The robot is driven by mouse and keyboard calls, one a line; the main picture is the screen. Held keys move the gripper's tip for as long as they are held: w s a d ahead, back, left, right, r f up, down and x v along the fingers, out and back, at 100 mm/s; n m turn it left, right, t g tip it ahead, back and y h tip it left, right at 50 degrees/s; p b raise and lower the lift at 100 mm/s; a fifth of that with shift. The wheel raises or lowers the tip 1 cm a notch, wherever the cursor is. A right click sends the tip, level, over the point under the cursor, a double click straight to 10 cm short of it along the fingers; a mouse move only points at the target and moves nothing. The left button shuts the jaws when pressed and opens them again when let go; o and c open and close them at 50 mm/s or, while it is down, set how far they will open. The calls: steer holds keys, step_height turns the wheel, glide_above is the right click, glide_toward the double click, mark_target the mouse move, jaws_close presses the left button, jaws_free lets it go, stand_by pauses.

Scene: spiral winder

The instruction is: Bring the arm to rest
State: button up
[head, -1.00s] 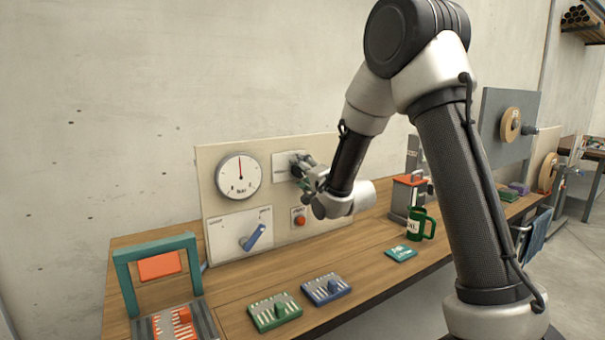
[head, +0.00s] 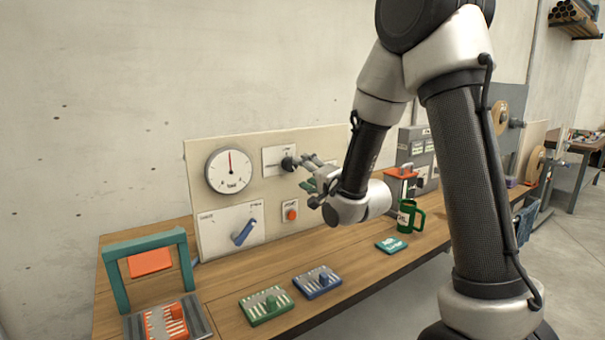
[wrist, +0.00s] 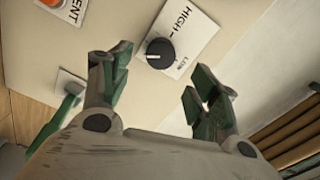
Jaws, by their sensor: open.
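My gripper (head: 318,180) is in front of the beige control panel (head: 225,200), to the right of its knob. In the wrist view my gripper (wrist: 160,88) has its two green-padded fingers spread wide with nothing between them. A black knob (wrist: 160,53) on a white plate marked HIGH shows beyond the fingers, apart from them. In the head view the knob (head: 289,163) sits on its plate just left of the fingertips. My arm is bent, reaching down and to the left from its raised elbow.
The panel also holds a gauge (head: 230,170), a blue lever (head: 243,232) and an orange button (head: 291,214). A green mug (head: 408,217), a teal card (head: 391,245), a blue block (head: 317,282) and a green block (head: 266,306) rest on the bench. A teal frame (head: 120,283) stands at left.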

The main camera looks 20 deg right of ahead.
steer(key=s+d+f+n+g+h, duration=0.25)
steer(key=f+n+g, duration=0.3)
steer(key=f, duration=0.65)
steer(key=s+d+f+n+g+h, duration=0.2)
steer(key=s+d+f+g, duration=0.15)
steer(key=s, duration=0.45)
steer(key=s+d+r+n+g, duration=0.1)
steer(key=s+d+r, duration=0.1)
steer(key=s+r, duration=0.3)
steer(key=s+d+r+n+g, duration=0.1)
steer(key=s+r, duration=0.4)
steer(key=s, duration=0.7)
steer(key=s+d+r+n+g+h, duration=0.1)
steer(key=s+d+r, duration=0.2)
steer(key=s+r, duration=0.3)
steer(key=shift+s+d+n+g, duration=0.2)
steer(key=shift+s+n+g, duration=0.2)
steer(key=shift+s, duration=1.4)
